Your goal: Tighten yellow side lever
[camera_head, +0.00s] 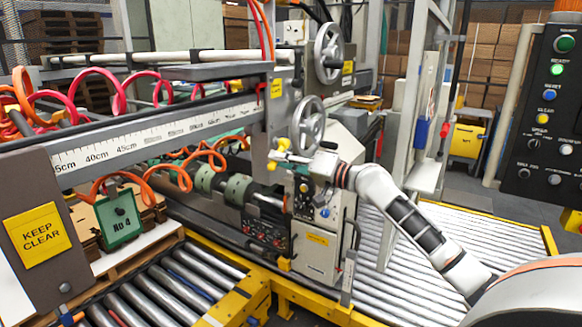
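A yellow lever (284,144) with rounded knobs sticks out on the left side of the grey machine head, just below the lower handwheel. My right arm comes in from the right. Its gripper (312,166) is at the machine head, just right of the yellow lever. The gripper is small and partly merged with the machine parts behind it. I cannot tell whether its fingers touch the lever or how far apart they are. My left gripper does not show.
A measuring rail (150,137) and coiled orange hoses lie to the left. Roller conveyors (470,240) run below. A dark button panel (545,110) stands at the right.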

